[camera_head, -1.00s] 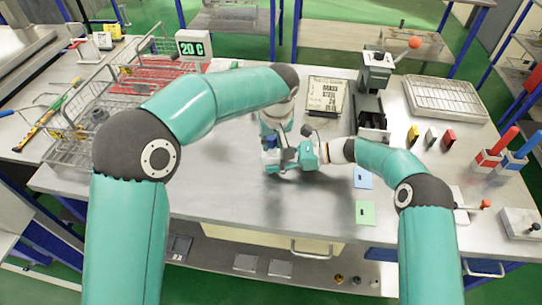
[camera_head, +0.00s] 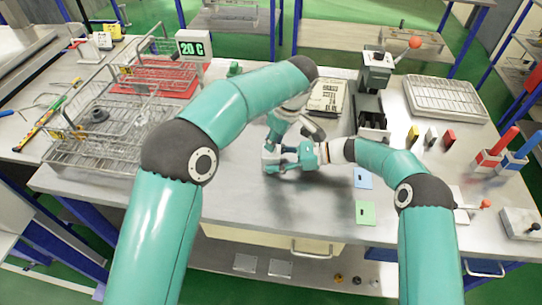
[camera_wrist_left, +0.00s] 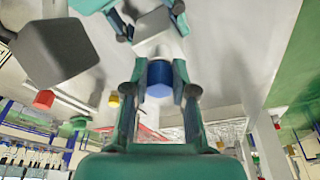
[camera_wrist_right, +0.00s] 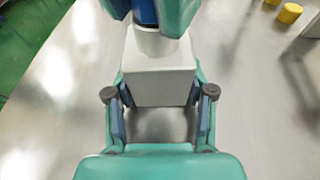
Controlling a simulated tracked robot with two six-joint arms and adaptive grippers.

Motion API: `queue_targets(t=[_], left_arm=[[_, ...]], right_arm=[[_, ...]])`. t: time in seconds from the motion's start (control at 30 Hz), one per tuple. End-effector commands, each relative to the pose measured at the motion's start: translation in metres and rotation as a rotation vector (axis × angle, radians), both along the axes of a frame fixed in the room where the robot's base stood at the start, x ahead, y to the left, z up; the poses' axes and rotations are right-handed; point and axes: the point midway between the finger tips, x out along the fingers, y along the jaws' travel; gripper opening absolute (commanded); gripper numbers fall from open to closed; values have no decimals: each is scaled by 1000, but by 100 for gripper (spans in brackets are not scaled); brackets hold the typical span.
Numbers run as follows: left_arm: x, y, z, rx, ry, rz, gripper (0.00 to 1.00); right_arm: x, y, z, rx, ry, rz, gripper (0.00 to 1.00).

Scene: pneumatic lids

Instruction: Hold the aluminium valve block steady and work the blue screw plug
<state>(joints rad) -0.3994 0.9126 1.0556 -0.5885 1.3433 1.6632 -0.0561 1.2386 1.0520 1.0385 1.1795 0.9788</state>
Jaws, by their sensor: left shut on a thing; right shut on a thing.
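The aluminium valve block (camera_wrist_right: 160,80) is a pale box with a round collar, and sits between the fingers of my right gripper (camera_wrist_right: 159,92), which is shut on it. In the head view the block (camera_head: 271,155) is small and partly covered by my grippers, above the near middle of the bench. The blue screw plug (camera_wrist_left: 160,78) is at the block's collar end. My left gripper (camera_wrist_left: 159,84) is shut on the plug from both sides. The plug also shows at the top of the right wrist view (camera_wrist_right: 145,12), between the left fingers. How deep it sits is hidden.
Wire baskets (camera_head: 92,158) stand at the left, with a temperature display (camera_head: 192,47) behind. A dark machine with an orange knob (camera_head: 378,75) stands behind my right arm. Blue (camera_head: 363,178) and green (camera_head: 366,213) cards lie to the right. The front middle bench is clear.

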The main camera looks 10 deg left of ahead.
Motion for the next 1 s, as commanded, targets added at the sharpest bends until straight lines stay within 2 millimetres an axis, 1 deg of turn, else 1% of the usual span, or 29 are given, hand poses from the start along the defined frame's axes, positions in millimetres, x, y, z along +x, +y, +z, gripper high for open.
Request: queue_targets(t=[0.03, 0.13, 0.23, 0.4, 0.53, 0.63, 0.83, 0.87, 1.0], left_arm=[[1, 1, 0, 1, -3, 0, 0], [1, 1, 0, 1, -2, 3, 0], [2, 1, 0, 0, -2, 62, 0], [5, 0, -1, -1, -4, 313, 0], [7, 0, 0, 0, -3, 455, 0], [6, 0, 0, 0, -3, 498, 0], [6, 0, 0, 0, -1, 500, 0], [6, 0, 0, 0, -1, 500, 29], [6, -1, 0, 1, -1, 498, 52]], right_arm=[[-2, 0, -3, -3, 4, 4, 23], [-2, 0, -3, -3, 4, 4, 23], [-2, 0, -3, -3, 5, 4, 23], [-2, 0, -3, -3, 5, 4, 23], [-2, 0, -3, -3, 5, 4, 23], [-2, 0, -3, -3, 5, 4, 23], [-2, 0, -3, -3, 5, 4, 23], [-2, 0, -3, -3, 5, 4, 23], [-2, 0, -3, -3, 5, 3, 23]])
